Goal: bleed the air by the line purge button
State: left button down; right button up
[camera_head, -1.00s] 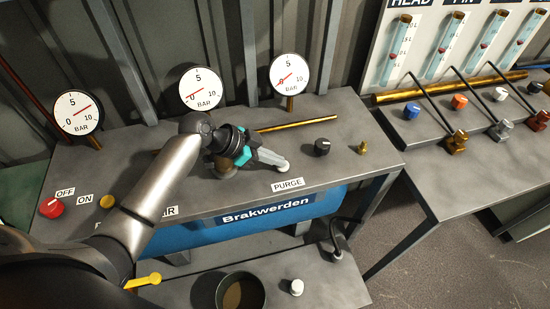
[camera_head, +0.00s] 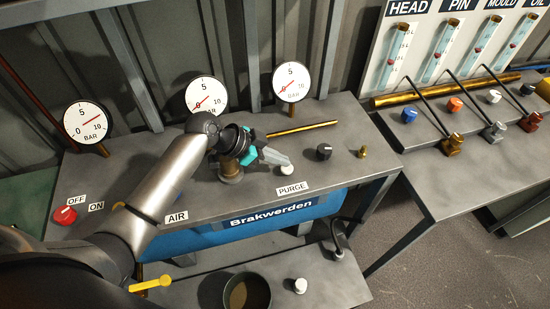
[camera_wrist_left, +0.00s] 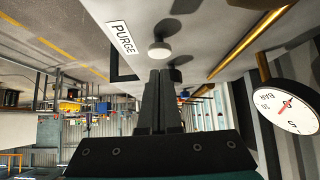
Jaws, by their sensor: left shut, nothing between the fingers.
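The white purge button (camera_head: 287,170) stands on the grey bench top just behind the PURGE label (camera_head: 292,188). My left gripper (camera_head: 284,160) is shut and empty, with its fingertips close above the button. In the left wrist view the round white button (camera_wrist_left: 159,48) shows just beyond the closed fingertips (camera_wrist_left: 160,74), with a small gap seeming to separate them. The head view does not settle whether they touch. The PURGE label also shows in the wrist view (camera_wrist_left: 122,38). My right gripper is not in view.
A black knob (camera_head: 324,151) and a small brass fitting (camera_head: 362,152) stand right of the button. A brass rod (camera_head: 302,129) lies behind. Three pressure gauges, including the right one (camera_head: 291,82), line the back. A red button (camera_head: 65,215) is at far left.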

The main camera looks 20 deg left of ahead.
pick_arm(q)
jog(key=v, duration=1)
jog(key=shift+w+r, duration=0.2)
jog(key=shift+r, duration=0.4)
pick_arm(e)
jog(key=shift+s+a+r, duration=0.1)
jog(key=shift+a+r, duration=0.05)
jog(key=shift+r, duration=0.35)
